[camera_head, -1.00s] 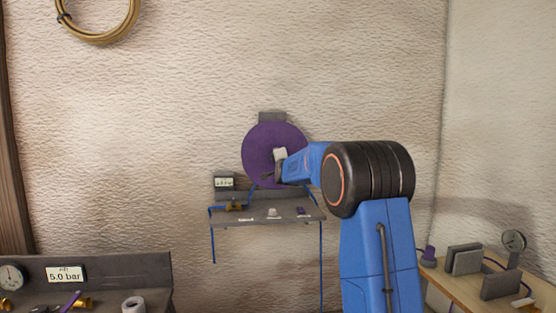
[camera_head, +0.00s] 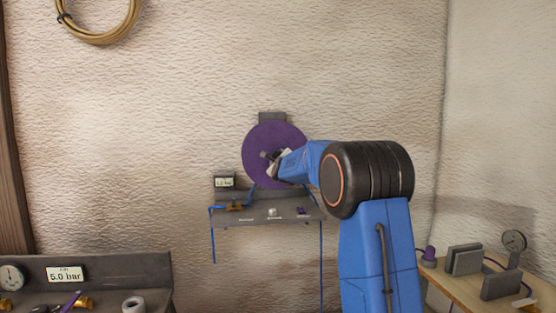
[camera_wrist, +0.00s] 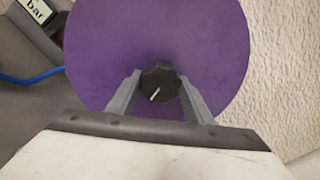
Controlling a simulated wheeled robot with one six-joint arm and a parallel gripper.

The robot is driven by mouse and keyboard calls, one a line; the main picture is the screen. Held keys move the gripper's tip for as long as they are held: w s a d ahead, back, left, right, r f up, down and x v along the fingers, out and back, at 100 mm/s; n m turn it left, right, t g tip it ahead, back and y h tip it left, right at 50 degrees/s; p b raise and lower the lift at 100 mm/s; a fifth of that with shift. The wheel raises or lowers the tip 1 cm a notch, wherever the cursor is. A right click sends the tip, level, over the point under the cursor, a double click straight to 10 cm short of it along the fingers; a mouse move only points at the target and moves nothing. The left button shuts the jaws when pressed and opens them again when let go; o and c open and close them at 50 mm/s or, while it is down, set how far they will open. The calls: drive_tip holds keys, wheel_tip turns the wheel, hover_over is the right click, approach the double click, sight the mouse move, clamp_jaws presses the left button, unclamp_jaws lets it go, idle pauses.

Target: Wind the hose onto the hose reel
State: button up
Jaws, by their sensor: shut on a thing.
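The hose reel is a purple disc (camera_head: 262,138) on the wall, with a grey bracket above it. It fills much of the wrist view (camera_wrist: 110,50). A dark knob (camera_wrist: 158,82) with a pale mark stands at its middle. My gripper (camera_wrist: 158,92) is shut on this knob, one finger on each side. In the head view my gripper (camera_head: 271,159) is in front of the reel, tilted, and partly hides the knob. A blue hose (camera_head: 321,250) hangs at the right of the shelf below the reel. Where it meets the reel is hidden.
A grey shelf (camera_head: 258,216) with a brass valve (camera_head: 234,207) and a small display (camera_head: 224,182) is below the reel. A coil (camera_head: 98,35) hangs upper left. A bench (camera_head: 110,270) stands lower left, a wooden table (camera_head: 458,284) lower right.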

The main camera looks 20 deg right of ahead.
drive_tip(key=m, duration=0.5)
drive_tip(key=shift+f, duration=0.15)
idle(0.4)
drive_tip(key=o, duration=1.5)
drive_tip(key=v, duration=1.7)
drive_tip(key=shift+s+r, duration=0.2)
drive_tip(key=shift+r, duration=0.05)
